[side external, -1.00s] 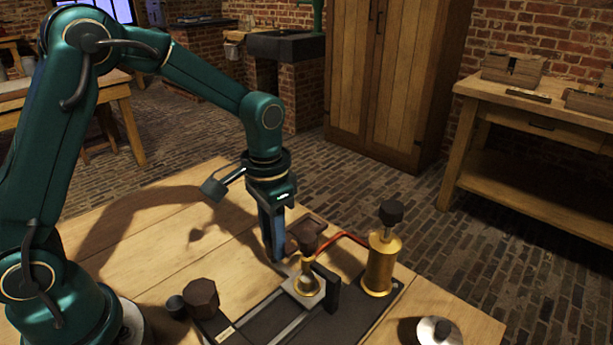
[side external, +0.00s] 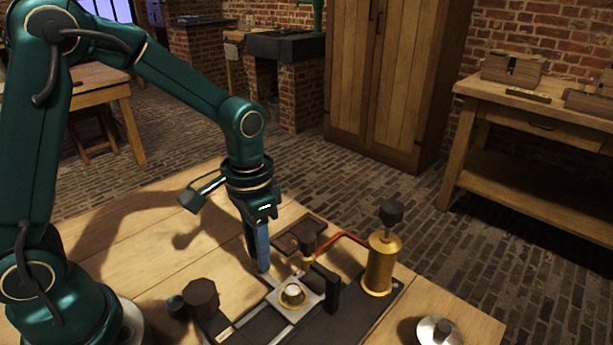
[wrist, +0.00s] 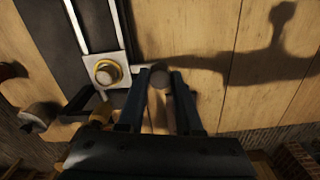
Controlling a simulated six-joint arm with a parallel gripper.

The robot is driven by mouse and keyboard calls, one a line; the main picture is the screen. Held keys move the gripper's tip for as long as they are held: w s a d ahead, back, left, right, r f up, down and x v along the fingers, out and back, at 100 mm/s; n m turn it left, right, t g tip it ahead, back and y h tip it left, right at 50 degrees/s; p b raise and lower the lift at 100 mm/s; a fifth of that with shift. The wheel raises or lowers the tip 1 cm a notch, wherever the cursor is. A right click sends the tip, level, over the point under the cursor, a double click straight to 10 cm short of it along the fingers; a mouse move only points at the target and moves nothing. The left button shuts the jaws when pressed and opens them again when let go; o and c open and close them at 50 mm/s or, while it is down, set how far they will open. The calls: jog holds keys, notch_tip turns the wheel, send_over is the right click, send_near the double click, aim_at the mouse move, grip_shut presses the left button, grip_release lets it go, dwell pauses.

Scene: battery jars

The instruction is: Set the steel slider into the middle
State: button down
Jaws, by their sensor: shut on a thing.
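The steel slider (side external: 297,301) is a pale square plate on two steel rails. It carries a brass ring with a whitish round top. It also shows in the wrist view (wrist: 107,71). My gripper (side external: 262,268) points down just left of the plate. In the wrist view my gripper (wrist: 163,80) is shut on a round knob at the end of a short arm that reaches out from the slider's side. The fingers partly hide this knob.
A dark upright block (side external: 327,290) stands close to the slider's right. A brass post (side external: 308,245) stands behind it, and a brass cylinder with a black knob (side external: 380,262) to the right, joined by a red wire. A dark knob (side external: 201,298) stands at left.

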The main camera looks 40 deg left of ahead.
jog(key=shift+s, duration=2.35)
jog(key=c, duration=0.6)
grip_release()
jog(key=shift+r, duration=0.1)
jog(key=shift+r, duration=2.5)
